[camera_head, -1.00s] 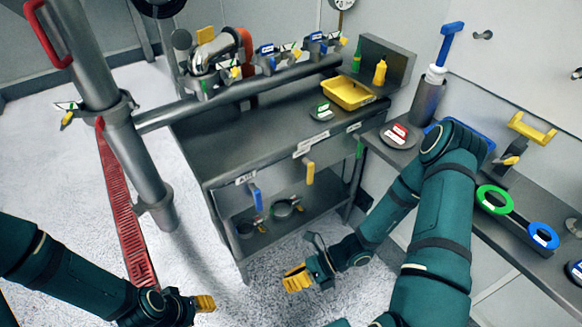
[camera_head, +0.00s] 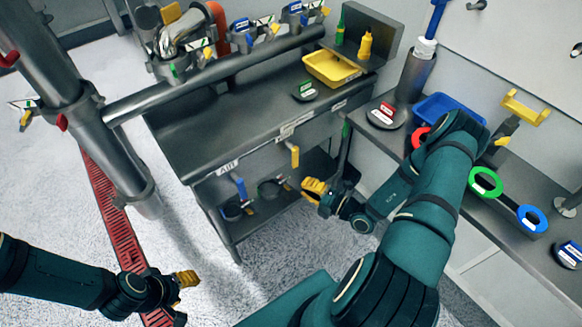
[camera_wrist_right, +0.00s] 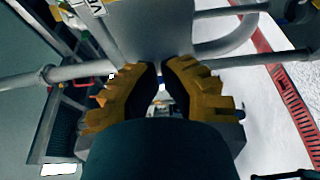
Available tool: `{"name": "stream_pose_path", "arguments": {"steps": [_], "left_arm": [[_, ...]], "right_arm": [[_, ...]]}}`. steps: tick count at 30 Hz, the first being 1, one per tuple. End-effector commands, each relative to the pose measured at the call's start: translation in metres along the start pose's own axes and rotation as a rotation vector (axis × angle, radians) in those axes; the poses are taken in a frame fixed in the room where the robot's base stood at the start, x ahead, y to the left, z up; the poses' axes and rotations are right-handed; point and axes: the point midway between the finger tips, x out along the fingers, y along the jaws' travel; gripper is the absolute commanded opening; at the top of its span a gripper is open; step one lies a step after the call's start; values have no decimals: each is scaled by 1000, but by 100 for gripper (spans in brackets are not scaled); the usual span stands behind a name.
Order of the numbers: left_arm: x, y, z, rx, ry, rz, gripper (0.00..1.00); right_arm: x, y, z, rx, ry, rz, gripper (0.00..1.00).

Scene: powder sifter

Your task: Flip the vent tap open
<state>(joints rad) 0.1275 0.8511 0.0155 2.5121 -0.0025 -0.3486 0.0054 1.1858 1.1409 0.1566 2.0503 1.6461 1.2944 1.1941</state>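The yellow tap handle (camera_head: 294,155), which I take to be the vent tap, hangs down from the bench's front edge, below a white label too small to read. To its left a blue handle (camera_head: 240,187) hangs under the AIR label. My right gripper (camera_head: 313,187) is below and slightly right of the yellow handle, apart from it in the picture. In the right wrist view its yellow fingers (camera_wrist_right: 160,85) stand a little apart with nothing between them; part of a label (camera_wrist_right: 96,5) shows beyond. My left gripper (camera_head: 187,279) is low at the left, away from the bench, its opening unclear.
The grey bench (camera_head: 200,135) bears a yellow tray (camera_head: 325,75); its lower shelf lies behind the handles. A side counter at the right holds a blue tray (camera_head: 430,104) and a green ring (camera_head: 486,182). Open floor lies in front, with a red grating (camera_head: 112,215).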

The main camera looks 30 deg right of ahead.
Motion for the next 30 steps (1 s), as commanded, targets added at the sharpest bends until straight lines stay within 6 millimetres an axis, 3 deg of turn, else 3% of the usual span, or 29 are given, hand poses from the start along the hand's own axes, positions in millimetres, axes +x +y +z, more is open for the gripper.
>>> {"name": "stream_pose_path", "arguments": {"steps": [5, 19, 24, 30], "left_arm": [[2, -1, 0, 0, 1, 0, 47], [13, -5, -2, 1, 6, 0, 47], [18, -6, -2, 1, 9, 0, 47], [19, -7, -2, 2, 10, 0, 47]], "right_arm": [[14, 0, -1, -2, 4, 1, 0], [103, -1, -2, -2, 5, 1, 0], [92, -1, 24, -5, 1, -1, 0], [87, 0, 36, -3, 2, 0, 0]]}}
